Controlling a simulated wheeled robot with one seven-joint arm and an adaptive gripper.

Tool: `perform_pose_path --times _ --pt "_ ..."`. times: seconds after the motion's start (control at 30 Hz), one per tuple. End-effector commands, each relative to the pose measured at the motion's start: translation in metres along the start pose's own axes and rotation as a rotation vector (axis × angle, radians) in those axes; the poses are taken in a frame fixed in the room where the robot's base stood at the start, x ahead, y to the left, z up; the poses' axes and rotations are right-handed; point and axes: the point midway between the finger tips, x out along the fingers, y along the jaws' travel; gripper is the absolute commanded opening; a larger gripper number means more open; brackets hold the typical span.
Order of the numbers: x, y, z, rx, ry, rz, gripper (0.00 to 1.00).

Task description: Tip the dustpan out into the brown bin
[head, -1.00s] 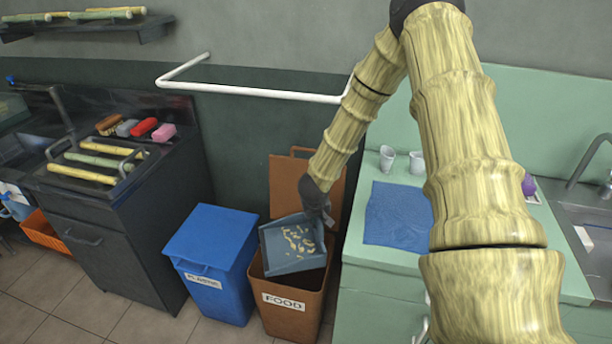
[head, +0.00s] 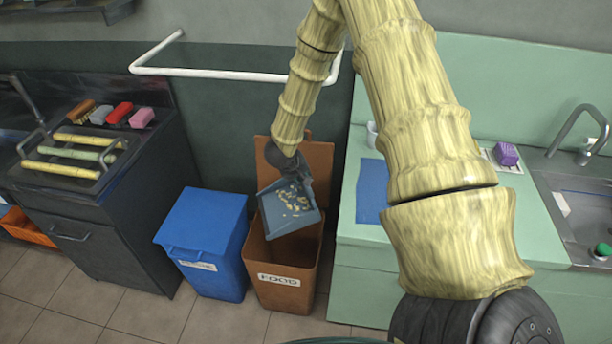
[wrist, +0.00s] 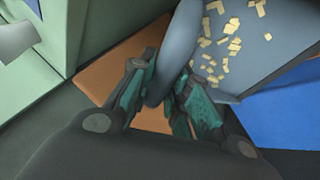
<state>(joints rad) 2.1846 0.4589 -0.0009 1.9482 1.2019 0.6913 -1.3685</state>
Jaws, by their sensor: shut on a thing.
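The blue-grey dustpan (head: 286,214) holds several pale yellowish scraps and hangs over the open mouth of the brown bin (head: 279,284), which is labelled FOOD. My gripper (head: 287,165) is above the back of the bin, shut on the dustpan's handle. In the wrist view my gripper (wrist: 160,95) closes around the handle, and the pan (wrist: 240,50) with its scraps shows at upper right. The bin's inside is mostly hidden by the pan.
A closed blue bin (head: 205,245) stands just left of the brown bin. The brown lid (head: 318,160) stands raised behind. The green counter (head: 365,255) is close on the right. A white rail (head: 215,74) runs along the wall above.

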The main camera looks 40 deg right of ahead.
Motion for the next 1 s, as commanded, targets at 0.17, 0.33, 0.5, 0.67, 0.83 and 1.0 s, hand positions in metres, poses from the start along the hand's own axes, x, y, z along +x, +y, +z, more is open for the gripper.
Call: perform_pose_path --times 0.17,0.33,0.5,0.67,0.83,1.0 --pt "-0.009 -0.005 -0.004 -0.041 0.001 0.102 0.00" --pt "-0.016 -0.012 -0.007 -0.081 0.001 0.196 0.00" --pt "-0.024 -0.018 -0.010 -0.118 0.001 0.286 0.00" --pt "-0.034 -0.021 -0.014 -0.151 -0.001 0.366 0.00" --pt "-0.041 -0.029 -0.017 -0.186 -0.001 0.448 0.00" --pt "-0.048 -0.038 -0.020 -0.229 0.000 0.550 0.00"
